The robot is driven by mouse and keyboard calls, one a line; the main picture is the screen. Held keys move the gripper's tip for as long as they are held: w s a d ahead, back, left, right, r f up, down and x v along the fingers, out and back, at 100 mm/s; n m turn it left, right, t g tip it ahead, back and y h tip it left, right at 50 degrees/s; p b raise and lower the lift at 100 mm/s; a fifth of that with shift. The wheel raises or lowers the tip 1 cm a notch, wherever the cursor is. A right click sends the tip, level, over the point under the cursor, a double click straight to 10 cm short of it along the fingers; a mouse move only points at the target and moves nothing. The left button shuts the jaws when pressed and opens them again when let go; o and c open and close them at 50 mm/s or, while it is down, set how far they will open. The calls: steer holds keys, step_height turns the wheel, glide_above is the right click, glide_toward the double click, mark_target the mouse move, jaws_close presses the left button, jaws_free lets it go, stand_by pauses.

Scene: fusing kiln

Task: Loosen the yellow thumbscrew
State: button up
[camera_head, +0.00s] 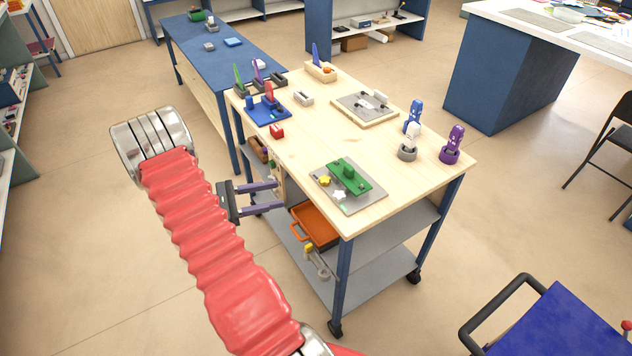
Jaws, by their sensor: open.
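The yellow thumbscrew (325,181) is a small lobed knob at the left of a grey plate (350,204) on the wooden cart top. A white lobed knob (339,195) sits just to its right and nearer me. A green block fixture (349,175) stands on the same plate, behind the knobs. My gripper (280,195) has two purple fingers spread apart, with nothing between them. It points right, at the cart's left edge, apart from the yellow thumbscrew and to its left in the picture. How the thumbscrew is threaded in is too small to tell.
The wooden cart top (310,150) also carries a blue fixture (267,108), a framed grey board (365,107), and blue, white and purple figures at the right. An orange tray (315,226) sits on the shelf below.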

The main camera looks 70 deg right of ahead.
mark_target(319, 181)
steer(key=shift+r+n+g, duration=0.3)
steer(key=shift+r+n, duration=0.45)
steer(key=shift+n, duration=0.05)
steer(key=shift+s, duration=0.15)
steer(key=x, duration=1.3)
steer(key=shift+s+d, duration=0.25)
steer(key=shift+d, duration=0.05)
steer(key=shift+c, duration=0.6)
steer(key=c, duration=0.9)
steer(key=shift+c, duration=0.2)
